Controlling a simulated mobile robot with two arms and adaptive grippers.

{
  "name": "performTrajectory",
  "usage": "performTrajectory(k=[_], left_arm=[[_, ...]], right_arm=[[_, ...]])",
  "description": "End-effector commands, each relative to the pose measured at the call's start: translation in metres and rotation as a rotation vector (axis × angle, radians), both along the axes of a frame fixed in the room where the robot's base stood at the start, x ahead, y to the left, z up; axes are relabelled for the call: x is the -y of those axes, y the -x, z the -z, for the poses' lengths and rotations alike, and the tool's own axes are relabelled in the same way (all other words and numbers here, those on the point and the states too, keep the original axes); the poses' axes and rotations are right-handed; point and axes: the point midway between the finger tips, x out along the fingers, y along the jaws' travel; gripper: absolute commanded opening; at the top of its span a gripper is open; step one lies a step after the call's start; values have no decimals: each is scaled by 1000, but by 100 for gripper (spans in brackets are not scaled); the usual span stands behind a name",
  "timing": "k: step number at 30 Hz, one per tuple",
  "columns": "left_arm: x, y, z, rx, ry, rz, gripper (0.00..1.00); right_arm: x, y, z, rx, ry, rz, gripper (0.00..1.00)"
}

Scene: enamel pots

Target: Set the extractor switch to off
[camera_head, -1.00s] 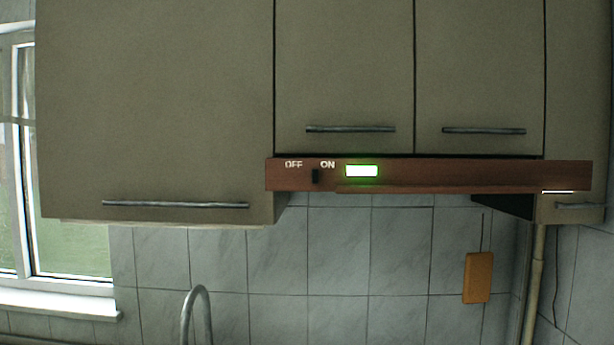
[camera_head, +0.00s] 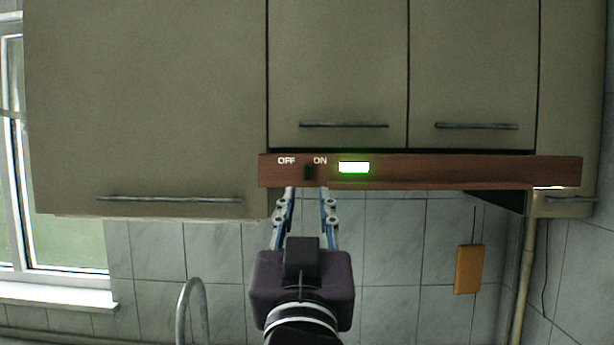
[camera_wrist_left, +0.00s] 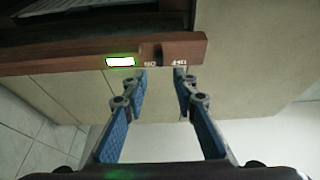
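The extractor switch (camera_head: 309,172) is a small black slider on the front of a brown wooden hood panel (camera_head: 450,170). It sits just below and left of the ON label (camera_head: 320,160), right of the OFF label (camera_head: 286,160). A green-edged lamp (camera_head: 354,167) beside it is lit. In the left wrist view the panel is upside down, with the switch (camera_wrist_left: 151,52) near the ON letters. My left gripper (camera_head: 307,191) is open, its fingers apart just below and in front of the switch. The fingers also show in the wrist view (camera_wrist_left: 160,76). Nothing is between them.
Beige cabinets (camera_head: 150,100) with metal handles hang above and left of the hood. A tap (camera_head: 190,305) stands low at the left, with a window beyond. An orange board (camera_head: 469,269) hangs on the tiled wall, near a vertical pipe (camera_head: 522,275) at the right.

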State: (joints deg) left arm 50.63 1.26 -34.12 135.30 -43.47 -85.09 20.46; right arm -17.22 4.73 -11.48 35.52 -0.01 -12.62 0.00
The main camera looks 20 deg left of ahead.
Motion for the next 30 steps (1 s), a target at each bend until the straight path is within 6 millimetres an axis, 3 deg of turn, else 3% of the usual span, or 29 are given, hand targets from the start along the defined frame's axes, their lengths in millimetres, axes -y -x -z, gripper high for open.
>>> performTrajectory(k=[9, 15, 26, 30], left_arm=[[-13, -42, -23, -3, -5, -5, 26], [-19, -62, -29, -3, -3, -2, 26], [-20, -67, -28, -3, -2, 0, 26], [-20, -67, -28, -2, -1, -1, 11]], right_arm=[[0, 0, -31, 0, 0, 0, 0], [0, 0, -42, 1, 0, 0, 0], [-2, -1, -43, 1, -2, 1, 0], [-4, -1, -43, 1, -5, 2, 0]])
